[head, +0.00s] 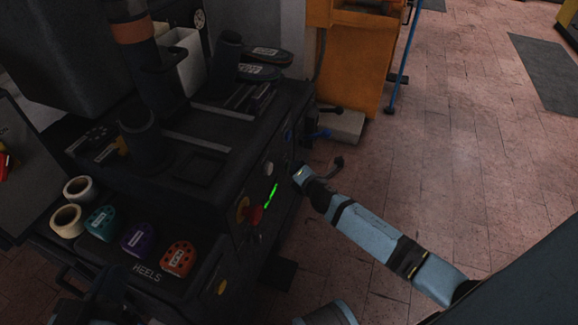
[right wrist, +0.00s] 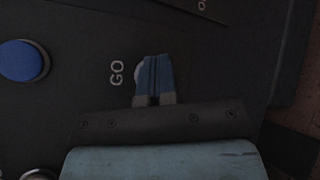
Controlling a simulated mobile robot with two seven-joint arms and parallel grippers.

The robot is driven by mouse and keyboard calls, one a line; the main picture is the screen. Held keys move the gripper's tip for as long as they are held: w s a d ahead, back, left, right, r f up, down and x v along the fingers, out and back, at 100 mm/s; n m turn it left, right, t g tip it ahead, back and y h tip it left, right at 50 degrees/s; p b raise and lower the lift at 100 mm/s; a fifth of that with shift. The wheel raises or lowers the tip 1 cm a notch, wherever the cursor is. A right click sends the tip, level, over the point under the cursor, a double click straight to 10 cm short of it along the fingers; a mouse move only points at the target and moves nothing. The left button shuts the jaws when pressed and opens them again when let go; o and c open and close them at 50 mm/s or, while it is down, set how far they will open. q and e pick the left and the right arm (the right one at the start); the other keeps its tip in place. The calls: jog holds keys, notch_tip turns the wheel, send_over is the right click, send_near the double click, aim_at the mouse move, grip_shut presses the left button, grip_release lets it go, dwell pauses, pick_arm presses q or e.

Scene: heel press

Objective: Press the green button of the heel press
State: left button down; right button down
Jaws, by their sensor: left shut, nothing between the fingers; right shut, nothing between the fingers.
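The heel press (head: 215,195) is the dark machine on the left in the head view. Its sloped front panel carries a bright green lit strip (head: 270,195). My right gripper (head: 300,172) is shut and empty, with its tip close to this panel. In the right wrist view its closed blue fingers (right wrist: 153,78) lie over a round pale rim (right wrist: 138,73) beside the white GO lettering (right wrist: 117,73). The fingers hide most of that round part, so its colour is not clear. I cannot tell whether they touch it. My left gripper is not clearly visible.
A blue button (right wrist: 24,60) is left of GO. A red knob (head: 251,214) and a pale round button (head: 268,168) are on the panel. Coloured heels (head: 178,258) lie on the front shelf. An orange machine (head: 350,55) stands behind.

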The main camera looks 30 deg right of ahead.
jog(key=shift+s+d, duration=0.4)
jog(key=shift+s, duration=0.2)
jog(key=s+d, duration=0.1)
jog(key=s+d+p, duration=0.1)
jog(key=s+d, duration=0.1)
jog(key=shift+s+d, duration=0.15)
jog(key=shift+s, duration=0.15)
dwell(0.7)
